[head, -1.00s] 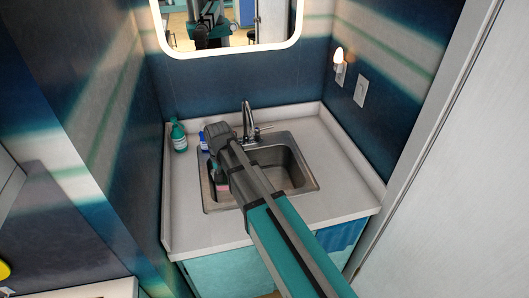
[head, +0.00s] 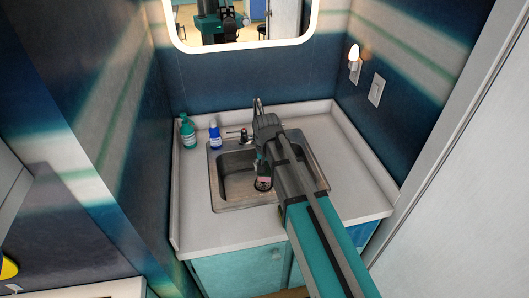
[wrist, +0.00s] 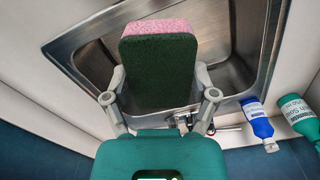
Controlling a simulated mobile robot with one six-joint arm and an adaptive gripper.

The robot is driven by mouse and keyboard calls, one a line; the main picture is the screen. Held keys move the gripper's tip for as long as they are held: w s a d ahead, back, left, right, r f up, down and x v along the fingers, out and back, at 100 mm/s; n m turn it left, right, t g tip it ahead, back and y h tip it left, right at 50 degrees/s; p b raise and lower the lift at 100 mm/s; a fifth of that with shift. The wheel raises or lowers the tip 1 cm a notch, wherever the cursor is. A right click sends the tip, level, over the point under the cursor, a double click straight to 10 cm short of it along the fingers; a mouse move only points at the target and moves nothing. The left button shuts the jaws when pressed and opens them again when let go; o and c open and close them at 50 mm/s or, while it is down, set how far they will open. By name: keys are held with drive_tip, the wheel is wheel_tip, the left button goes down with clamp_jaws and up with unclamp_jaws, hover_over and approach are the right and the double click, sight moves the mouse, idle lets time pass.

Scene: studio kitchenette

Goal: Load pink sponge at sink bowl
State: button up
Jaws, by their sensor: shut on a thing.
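My gripper (head: 263,183) is shut on the pink sponge (wrist: 160,27), whose dark green scrubbing face points toward the wrist camera. The two fingers pinch it from its sides in the wrist view. I cannot tell how far the sponge is above the bowl floor.
The faucet (head: 257,106) stands behind the bowl, partly hidden by my arm. A green soap bottle (head: 187,133) and a blue bottle (head: 214,136) stand on the counter at back left. Counter (head: 360,180) right of the sink is clear. Walls close in on both sides.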

drive_tip(key=shift+a, duration=0.1)
drive_tip(key=shift+w+f, duration=0.15)
drive_tip(key=shift+f, duration=0.05)
drive_tip(key=w+f+n+t+y+b, duration=0.3)
drive_tip(key=w+b, duration=0.4)
drive_tip(key=w, duration=0.6)
drive_tip(key=shift+a+f+n+t+y, duration=0.15)
drive_tip(key=shift+f+n+t+y, duration=0.15)
drive_tip(key=shift+f+t+y, duration=0.45)
drive_tip(key=shift+f+b, duration=0.25)
drive_tip(key=shift+b, duration=0.05)
